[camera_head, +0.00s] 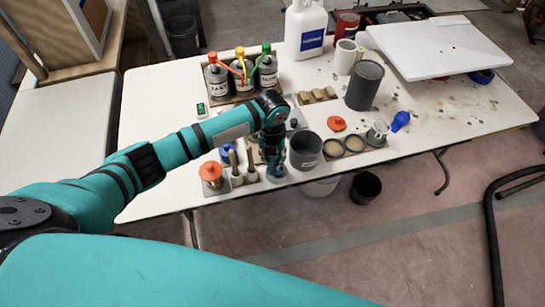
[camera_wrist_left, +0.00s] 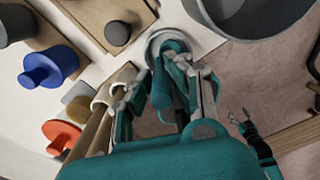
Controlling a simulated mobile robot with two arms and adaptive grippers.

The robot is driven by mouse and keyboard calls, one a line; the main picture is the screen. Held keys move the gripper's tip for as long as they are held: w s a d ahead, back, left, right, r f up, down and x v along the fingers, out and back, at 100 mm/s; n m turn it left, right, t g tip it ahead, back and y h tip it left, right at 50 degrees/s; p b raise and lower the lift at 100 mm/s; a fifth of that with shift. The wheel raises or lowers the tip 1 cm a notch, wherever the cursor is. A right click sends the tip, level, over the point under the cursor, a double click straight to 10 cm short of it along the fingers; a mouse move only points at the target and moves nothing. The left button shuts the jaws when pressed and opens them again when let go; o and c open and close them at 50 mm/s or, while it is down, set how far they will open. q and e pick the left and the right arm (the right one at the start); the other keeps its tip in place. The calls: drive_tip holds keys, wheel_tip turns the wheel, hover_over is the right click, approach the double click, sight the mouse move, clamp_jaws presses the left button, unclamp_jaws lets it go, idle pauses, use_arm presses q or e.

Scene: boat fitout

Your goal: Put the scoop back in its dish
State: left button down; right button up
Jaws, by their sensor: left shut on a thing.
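My left gripper (camera_head: 275,174) is at the near edge of the white table, pointing down. In the left wrist view its fingers (camera_wrist_left: 168,95) are shut on a slim teal handle, which looks like the scoop's (camera_wrist_left: 160,80). A small round dish (camera_wrist_left: 154,45) with a pale rim lies just beyond the fingertips. The scoop's lower end is over or in it; I cannot tell whether it touches, as the fingers hide part. A small teal and black piece (camera_wrist_left: 255,140), perhaps my right gripper, shows low at the right of the left wrist view; its jaws are unclear.
A dark grey pot (camera_head: 306,151) stands close right of the left gripper. Pale-handled tools (camera_head: 236,172) and an orange-topped jar (camera_head: 211,174) stand close left. Bottles with coloured tops (camera_head: 241,73) are behind. A blue scoop-like object (camera_head: 400,121) lies further right.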

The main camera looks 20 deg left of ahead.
use_arm(q)
drive_tip(key=shift+f, duration=0.15)
drive_tip(key=c, duration=1.2)
unclamp_jaws()
wheel_tip(320, 180, up, 12)
drive_tip(key=shift+r+b, duration=0.15)
drive_tip(key=shift+b, duration=0.4)
